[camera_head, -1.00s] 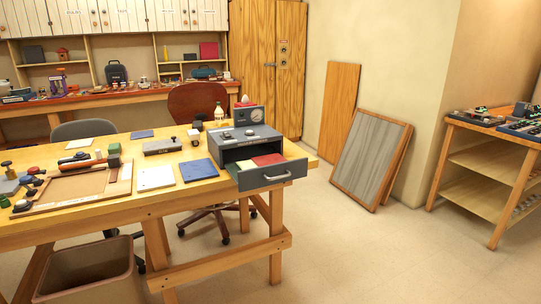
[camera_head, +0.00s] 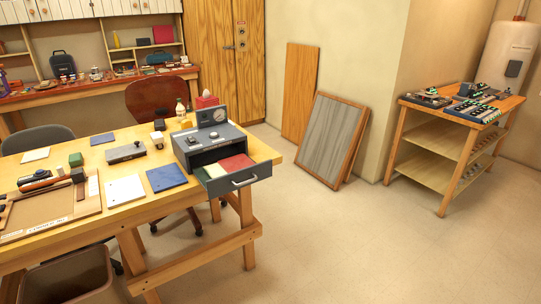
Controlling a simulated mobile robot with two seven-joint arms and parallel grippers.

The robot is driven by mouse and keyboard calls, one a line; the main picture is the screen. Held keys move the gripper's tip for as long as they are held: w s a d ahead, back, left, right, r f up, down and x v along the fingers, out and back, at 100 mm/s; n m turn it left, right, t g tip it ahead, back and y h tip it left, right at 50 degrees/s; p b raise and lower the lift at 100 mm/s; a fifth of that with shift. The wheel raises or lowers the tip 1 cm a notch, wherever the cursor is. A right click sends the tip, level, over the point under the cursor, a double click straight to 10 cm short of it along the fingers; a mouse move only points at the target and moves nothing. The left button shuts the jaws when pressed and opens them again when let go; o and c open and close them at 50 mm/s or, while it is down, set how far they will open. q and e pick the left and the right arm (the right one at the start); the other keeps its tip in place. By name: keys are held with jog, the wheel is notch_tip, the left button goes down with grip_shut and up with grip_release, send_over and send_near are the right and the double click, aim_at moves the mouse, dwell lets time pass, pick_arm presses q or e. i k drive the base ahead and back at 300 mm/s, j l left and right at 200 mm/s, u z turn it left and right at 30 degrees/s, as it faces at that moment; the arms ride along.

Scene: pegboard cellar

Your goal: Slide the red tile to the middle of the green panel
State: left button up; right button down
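A flat red piece (camera_head: 237,163), which may be the red tile, lies in the open drawer (camera_head: 245,184) of a grey metal box on the wooden table. A magenta-red square (camera_head: 162,34) also stands on the far shelf. No other green panel is clear in this view. Neither of my grippers is in view.
The wooden table (camera_head: 150,215) holds a framed board (camera_head: 55,208), blue and white plates and small tools. A chair (camera_head: 158,97) stands behind it. Boards lean on the wall. A side bench (camera_head: 455,112) at right holds several small devices. The floor between is clear.

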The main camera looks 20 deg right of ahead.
aim_at(232, 164)
jog(key=i+j+z, duration=0.4)
jog(key=i+j, duration=0.15)
jog(key=j, duration=0.15)
jog(key=i+j+z, duration=0.25)
jog(key=j, duration=0.15)
jog(key=i+j+z, duration=0.2)
jog(key=j, duration=0.25)
